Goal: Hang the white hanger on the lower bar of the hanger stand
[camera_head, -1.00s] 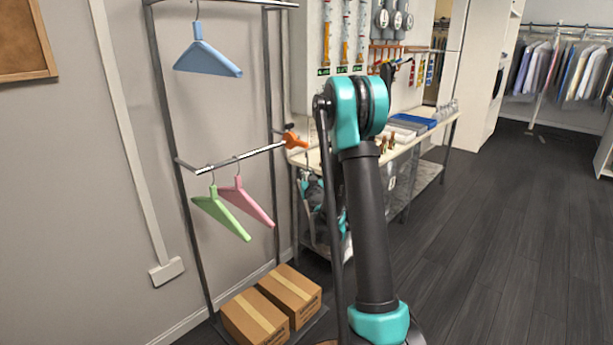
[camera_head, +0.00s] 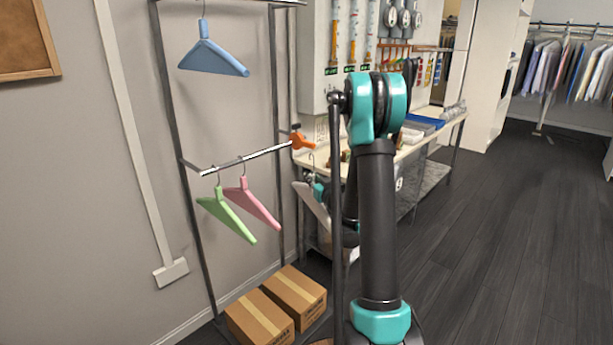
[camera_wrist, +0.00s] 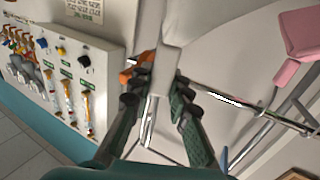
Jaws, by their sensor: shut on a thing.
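My gripper (camera_wrist: 157,102) is shut on the white hanger (camera_wrist: 166,68), whose pale body runs between the two dark fingers in the wrist view. In the head view the white hanger (camera_head: 313,206) hangs tilted left of my arm, its hook up; my arm hides part of it and most of the gripper. The hanger stand's lower bar (camera_head: 246,157) is to the left of the hanger, and its hook looks apart from the bar. The bar also crosses the right of the wrist view (camera_wrist: 236,101).
A green hanger (camera_head: 226,213) and a pink hanger (camera_head: 251,200) hang on the lower bar. An orange clamp (camera_head: 301,140) is at the bar's right end. A blue hanger (camera_head: 213,58) hangs above. Cardboard boxes (camera_head: 262,318) sit below. A workbench (camera_head: 420,146) stands behind my arm.

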